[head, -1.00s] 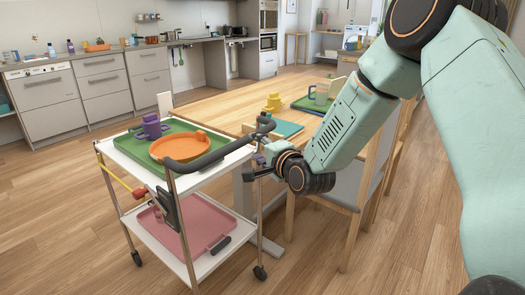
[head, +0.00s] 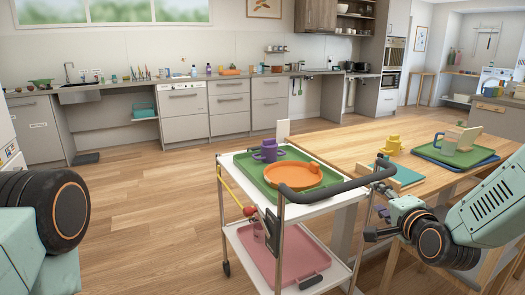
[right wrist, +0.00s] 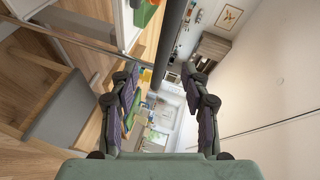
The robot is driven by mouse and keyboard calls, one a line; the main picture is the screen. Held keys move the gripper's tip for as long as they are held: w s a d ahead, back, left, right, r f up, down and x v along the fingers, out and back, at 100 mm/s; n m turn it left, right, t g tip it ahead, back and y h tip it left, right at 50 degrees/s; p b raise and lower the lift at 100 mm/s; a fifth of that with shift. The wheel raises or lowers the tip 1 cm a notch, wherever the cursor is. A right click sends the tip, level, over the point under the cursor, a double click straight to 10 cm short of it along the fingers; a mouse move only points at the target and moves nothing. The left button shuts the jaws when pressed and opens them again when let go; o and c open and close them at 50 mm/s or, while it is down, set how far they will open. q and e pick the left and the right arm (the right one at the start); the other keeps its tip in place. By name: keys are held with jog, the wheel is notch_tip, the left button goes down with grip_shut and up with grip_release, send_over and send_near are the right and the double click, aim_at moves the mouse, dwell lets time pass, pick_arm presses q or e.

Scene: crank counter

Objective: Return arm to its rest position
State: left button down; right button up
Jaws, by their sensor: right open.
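My right gripper (head: 378,208) is open and empty at the right end of the trolley's dark handle (head: 335,187). In the right wrist view, the dark handle bar (right wrist: 173,40) runs between the two spread fingers of the gripper (right wrist: 160,88); I cannot tell whether they touch it. My right arm (head: 492,212) reaches in from the lower right. Part of my left arm (head: 50,225) shows at the lower left; its gripper is out of view.
The white trolley (head: 345,203) holds a green tray with an orange plate and purple mug, and a pink tray (head: 262,262) below. A wooden table (head: 335,145) stands behind my right gripper. Open floor (head: 150,225) lies left of the trolley.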

jog(key=s+a+f+n+g, duration=0.4)
jog(key=s+f+n, duration=0.2)
jog(key=s+f, duration=0.4)
jog(key=s+a+f+n+g, duration=0.3)
jog(key=s+f+n+g, duration=0.2)
jog(key=s+f, duration=0.5)
jog(key=s+a+f+n+g, duration=0.1)
jog(key=s+f, duration=0.4)
jog(key=s, duration=0.6)
jog(key=s+a+f+n+g, duration=0.1)
jog(key=s+f+g, duration=0.4)
jog(key=s, duration=0.6)
jog(key=shift+s+a+f+n+g, duration=0.3)
jog(key=shift+f+n, duration=0.4)
jog(key=shift+n, duration=0.2)
jog(key=shift+w, duration=0.1)
jog(key=shift+c, duration=0.2)
